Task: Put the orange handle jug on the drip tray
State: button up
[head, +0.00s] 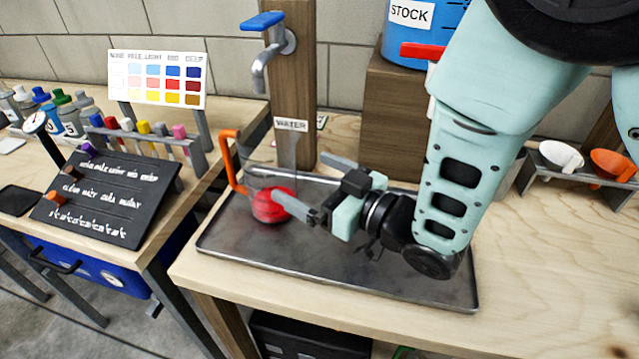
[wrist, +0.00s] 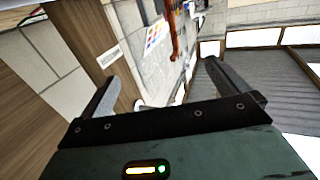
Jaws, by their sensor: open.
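The clear jug with an orange handle (head: 233,170) holds something red at its bottom. It looks upright on the grey metal drip tray (head: 400,285), toward the tray's left end, below the tap. My gripper (head: 302,178) reaches in from the right, low over the tray, with its fingers apart. The near finger overlaps the jug's lower right side in the head view; I cannot tell whether it touches. In the wrist view my gripper (wrist: 168,88) is open, and the orange handle (wrist: 175,32) shows beyond the fingers. The clear jug body is hard to make out there.
A wooden post with a blue-levered tap (head: 262,22) and a WATER label (head: 291,125) stands behind the jug. A blue STOCK container (head: 418,25) sits on a wooden block. A black board (head: 108,197) is left; white and orange cups (head: 560,157) stand right.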

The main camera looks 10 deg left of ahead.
jog(key=shift+s+d, duration=0.35)
jog(key=shift+d, duration=0.3)
jog(key=d+f+m+g+h, duration=0.15)
jog(key=d+m+h, duration=0.25)
jog(key=d+h, duration=0.5)
jog(key=s+d+r+g+h, duration=0.1)
jog(key=s+d+g+h, duration=0.2)
jog(key=s+d, duration=0.3)
jog(key=s+d+r+g+h, duration=0.2)
jog(key=s+d, duration=0.4)
jog(key=s, duration=0.5)
jog(key=shift+s+d+m+g+h, duration=0.2)
jog(key=shift+d+m+g+h, duration=0.15)
jog(key=shift+g+h, duration=0.45)
